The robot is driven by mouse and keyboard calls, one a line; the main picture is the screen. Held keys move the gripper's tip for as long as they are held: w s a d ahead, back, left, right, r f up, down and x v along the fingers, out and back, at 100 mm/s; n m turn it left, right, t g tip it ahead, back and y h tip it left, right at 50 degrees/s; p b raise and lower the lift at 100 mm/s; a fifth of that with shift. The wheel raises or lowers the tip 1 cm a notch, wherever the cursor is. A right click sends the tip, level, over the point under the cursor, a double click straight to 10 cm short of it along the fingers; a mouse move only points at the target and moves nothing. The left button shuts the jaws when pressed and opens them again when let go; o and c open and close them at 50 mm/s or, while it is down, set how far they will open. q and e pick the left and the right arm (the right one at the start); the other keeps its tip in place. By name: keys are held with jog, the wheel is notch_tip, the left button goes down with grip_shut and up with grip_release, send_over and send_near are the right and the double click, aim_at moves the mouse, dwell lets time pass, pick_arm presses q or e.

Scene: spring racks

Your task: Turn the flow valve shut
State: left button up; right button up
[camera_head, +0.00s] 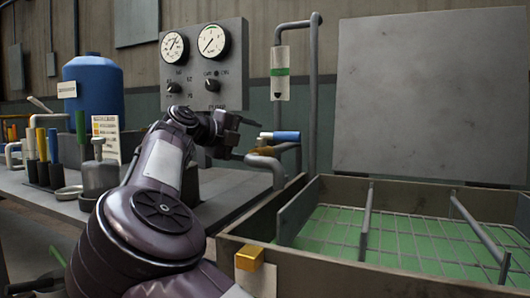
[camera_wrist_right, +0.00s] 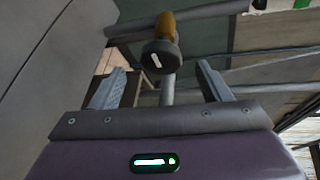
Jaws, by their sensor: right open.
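The flow valve has a brass-coloured body (camera_head: 263,150) on a grey pipe, with a lever handle (camera_head: 286,136) that is blue with a whitish end and lies roughly level. My right gripper (camera_head: 243,138) is just left of the valve in the head view. In the right wrist view my right gripper (camera_wrist_right: 159,68) is open, its two fingers spread apart. A brass part with a dark round cap (camera_wrist_right: 161,56) appears between and beyond the fingers; contact cannot be told. My left gripper is not in view.
A gauge panel (camera_head: 232,88) stands behind, beside a clear flow tube (camera_head: 280,80) with a green band. An open grey tray (camera_head: 300,215) with a green mesh floor lies at the right. A blue tank (camera_head: 95,85) and several coloured-handled tools (camera_head: 53,145) are at the left.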

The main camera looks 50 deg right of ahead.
aim_at(262, 143)
jog(key=b+x, duration=0.1)
jog(key=x, duration=0.5)
jog(key=shift+r, duration=0.1)
jog(key=c, duration=1)
jog(key=shift+o, duration=0.2)
jog(key=shift+s+m+t, duration=0.1)
jog(key=shift+m+t, duration=0.2)
jog(key=shift+m, duration=0.3)
jog(key=shift+m+t+y+b, duration=0.4)
jog(key=shift+m+y+b, duration=0.1)
jog(key=shift+m, duration=0.1)
jog(key=shift+m+t+y+b, duration=0.3)
jog(key=shift+m+t+b, duration=0.1)
jog(key=shift+m, duration=0.4)
jog(key=shift+m+t, duration=0.4)
